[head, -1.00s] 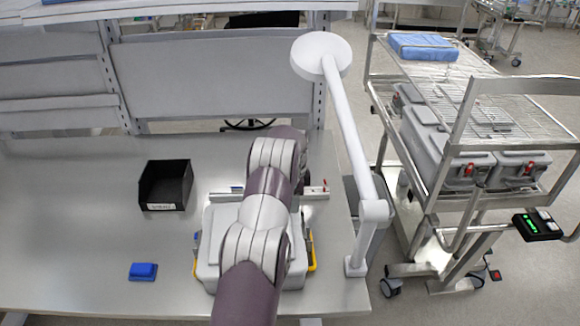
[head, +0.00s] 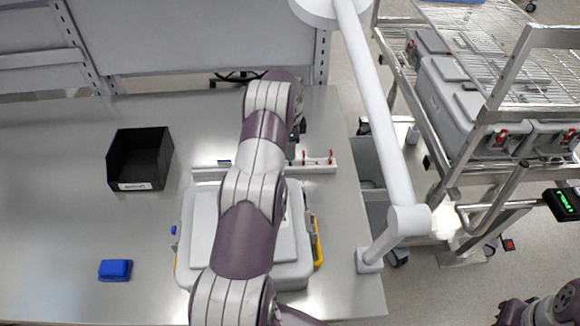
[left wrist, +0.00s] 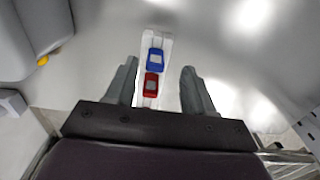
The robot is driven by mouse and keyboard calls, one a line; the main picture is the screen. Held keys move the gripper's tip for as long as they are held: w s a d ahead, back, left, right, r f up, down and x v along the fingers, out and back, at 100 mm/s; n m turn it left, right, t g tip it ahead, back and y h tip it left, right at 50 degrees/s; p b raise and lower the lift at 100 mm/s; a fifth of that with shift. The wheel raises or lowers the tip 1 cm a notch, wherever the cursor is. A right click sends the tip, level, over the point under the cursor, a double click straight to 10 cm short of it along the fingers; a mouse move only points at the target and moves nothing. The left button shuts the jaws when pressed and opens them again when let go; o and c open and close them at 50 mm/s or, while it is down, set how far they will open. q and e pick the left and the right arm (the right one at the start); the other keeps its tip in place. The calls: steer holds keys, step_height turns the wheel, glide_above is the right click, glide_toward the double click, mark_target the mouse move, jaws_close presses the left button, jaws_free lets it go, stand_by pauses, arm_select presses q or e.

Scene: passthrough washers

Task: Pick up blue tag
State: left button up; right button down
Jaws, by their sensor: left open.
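In the left wrist view the blue tag (left wrist: 156,58) sits on a white rail (left wrist: 163,98), just beyond a red tag (left wrist: 151,85). My left gripper (left wrist: 160,67) is open and empty, its two grey fingers on either side of the rail and apart from the tags. In the head view my arm crosses the scene and the gripper (head: 298,132) is mostly hidden behind it, near the right part of the rail (head: 265,171). A small blue piece (head: 224,162) shows at the rail's left part; I cannot tell whether it is the same tag.
A grey case (head: 203,235) with yellow latches lies under my arm. A black bin (head: 140,160) and a blue block (head: 115,270) stand on the left of the steel table (head: 60,200). A white jointed post (head: 375,100) rises at the right edge. A wire cart (head: 470,120) stands beyond.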

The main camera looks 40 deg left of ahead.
arm_select(q)
steer(key=shift+f+p, duration=0.55)
steer(key=shift+p, duration=0.65)
steer(key=shift+s+f, duration=0.1)
steer(key=shift+f, duration=0.65)
steer(key=shift+s+d+f, duration=0.15)
steer(key=shift+d+f, duration=0.05)
steer(key=shift+f, duration=0.1)
steer(key=shift+s, duration=0.1)
steer(key=shift+f, duration=0.2)
jaws_close()
steer(key=shift+r, duration=0.1)
